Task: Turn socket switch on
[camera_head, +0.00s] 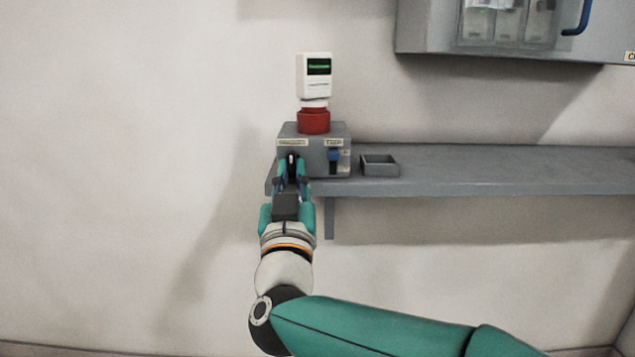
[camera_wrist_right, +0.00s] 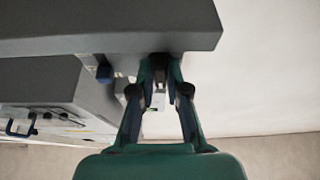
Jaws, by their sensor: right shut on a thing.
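A grey box (camera_head: 316,165) stands on the left end of the shelf, with labels on its front too small to read. My right gripper (camera_head: 292,160) is at the left part of the box's front, shut on a small dark switch under the left label. The fingers hide most of that switch. A blue lever (camera_head: 334,157) sits on the right part of the front, apart from the gripper. In the right wrist view the fingertips (camera_wrist_right: 160,72) meet close against a grey surface, with a blue part (camera_wrist_right: 104,73) to their left. My left gripper is not in view.
A red piece (camera_head: 314,121) and a white device with a green display (camera_head: 318,76) stand on the box. A small grey tray (camera_head: 380,165) sits on the shelf (camera_head: 500,170), right of the box. A wall cabinet (camera_head: 430,30) with a blue handle hangs upper right.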

